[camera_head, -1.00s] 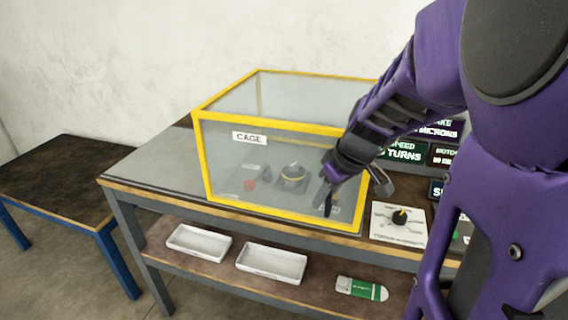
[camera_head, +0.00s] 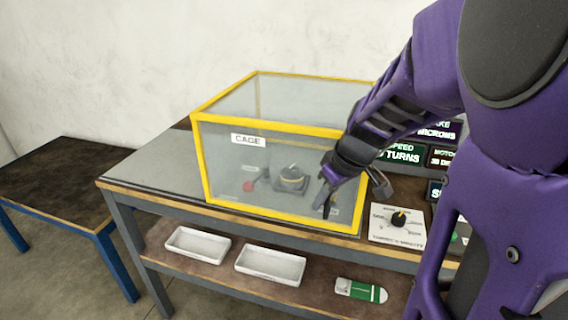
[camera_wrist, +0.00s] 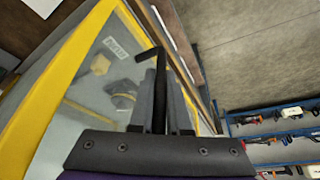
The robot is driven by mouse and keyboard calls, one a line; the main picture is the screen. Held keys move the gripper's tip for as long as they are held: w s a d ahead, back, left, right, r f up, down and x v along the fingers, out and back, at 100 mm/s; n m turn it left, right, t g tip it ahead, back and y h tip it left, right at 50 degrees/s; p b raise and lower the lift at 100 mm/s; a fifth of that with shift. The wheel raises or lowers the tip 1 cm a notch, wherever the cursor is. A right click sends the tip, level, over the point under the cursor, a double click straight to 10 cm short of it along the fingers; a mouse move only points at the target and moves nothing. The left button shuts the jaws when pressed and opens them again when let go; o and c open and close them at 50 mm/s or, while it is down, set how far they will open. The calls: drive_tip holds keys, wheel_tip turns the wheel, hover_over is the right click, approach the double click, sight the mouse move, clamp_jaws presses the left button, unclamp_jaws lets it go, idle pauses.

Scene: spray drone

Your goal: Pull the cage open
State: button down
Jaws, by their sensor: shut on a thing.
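The cage (camera_head: 265,129) is a clear box with a yellow frame and a CAGE label, standing on the workbench. Its front panel looks closed. Inside are a dark round device (camera_head: 291,180) and a red knob (camera_head: 249,186). My gripper (camera_head: 326,196) is at the lower right of the cage's front. In the wrist view, my gripper (camera_wrist: 160,95) is shut on a dark handle (camera_wrist: 149,54) in front of the clear panel. The cage's yellow frame (camera_wrist: 62,75) runs along the left there. The fingers hide part of the handle.
A dial plate (camera_head: 398,222) lies right of the cage, with dark display signs (camera_head: 402,153) behind it. Two white trays (camera_head: 270,264) and a green-and-white item (camera_head: 361,290) are on the lower shelf. A low table (camera_head: 55,180) stands at left. The bench left of the cage is clear.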

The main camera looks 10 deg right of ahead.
drive_tip(key=shift+w+a, duration=0.1)
idle(0.8)
drive_tip(key=w+a+p, duration=0.1)
drive_tip(key=w+a, duration=0.5)
drive_tip(key=a, duration=0.5)
drive_tip(key=w+a+p, duration=0.2)
drive_tip(key=w+a, duration=0.5)
drive_tip(key=a, duration=0.4)
drive_tip(key=w+a+p, duration=0.2)
drive_tip(key=w+a, duration=0.4)
drive_tip(key=a, duration=0.5)
drive_tip(key=shift+w+a, duration=0.15)
drive_tip(key=shift+a, duration=0.15)
drive_tip(key=c, duration=1.2)
unclamp_jaws()
drive_tip(key=shift+o, duration=0.2)
drive_tip(key=p+v, duration=0.1)
drive_tip(key=v, duration=1.6)
drive_tip(key=shift+r, duration=0.25)
drive_tip(key=shift+d, duration=0.1)
